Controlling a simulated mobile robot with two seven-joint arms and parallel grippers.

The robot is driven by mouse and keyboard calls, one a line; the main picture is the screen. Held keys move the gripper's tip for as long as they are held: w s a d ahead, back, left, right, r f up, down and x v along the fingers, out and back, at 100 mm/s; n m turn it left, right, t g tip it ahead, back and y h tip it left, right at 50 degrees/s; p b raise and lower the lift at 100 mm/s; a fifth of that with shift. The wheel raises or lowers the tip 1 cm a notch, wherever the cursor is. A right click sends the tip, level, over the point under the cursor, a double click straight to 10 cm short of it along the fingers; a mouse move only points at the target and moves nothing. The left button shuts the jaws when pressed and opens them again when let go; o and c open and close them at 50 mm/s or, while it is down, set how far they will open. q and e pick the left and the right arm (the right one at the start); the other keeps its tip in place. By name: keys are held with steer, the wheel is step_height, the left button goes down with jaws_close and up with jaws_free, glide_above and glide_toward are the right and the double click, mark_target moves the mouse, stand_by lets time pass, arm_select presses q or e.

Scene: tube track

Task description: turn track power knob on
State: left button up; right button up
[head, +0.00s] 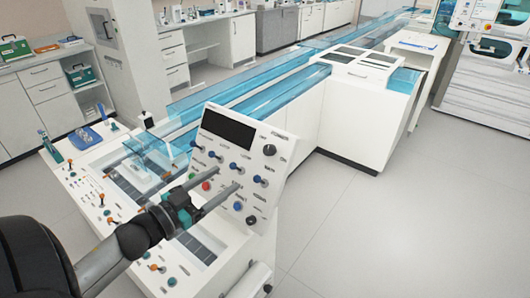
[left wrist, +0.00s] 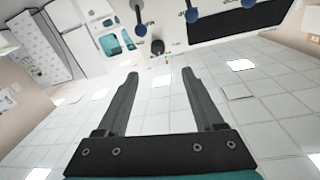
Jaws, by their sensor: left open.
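The control panel (head: 215,165) is a tilted white board with a dark display, several blue-tipped switches, a red button and black knobs. One black knob (head: 270,149) is at its upper right, another (head: 251,220) at its lower right. The labels are too small to read, so I cannot tell which is the track power knob. My left gripper (head: 226,182) is open and empty in front of the panel's lower part, hiding some of it. In the left wrist view, a dark knob (left wrist: 157,47) and a blue switch (left wrist: 141,30) lie beyond the open fingertips (left wrist: 160,74).
A white deck (head: 95,190) with orange-capped controls lies left of the panel. Blue transparent track covers (head: 265,85) run behind it. The floor (head: 400,220) to the right is clear. Cabinets and benches line the back.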

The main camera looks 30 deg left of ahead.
mark_target(267, 152)
arm_select(q)
steer(key=w+d, duration=0.1)
steer(key=w, duration=0.4)
steer(key=w+d, duration=0.1)
steer(key=w, duration=0.4)
steer(key=w+d, duration=0.1)
steer(key=w, duration=0.3)
steer(key=shift+w+p, duration=0.3)
steer(key=shift+w, duration=0.1)
steer(key=shift+c, duration=0.2)
jaws_close()
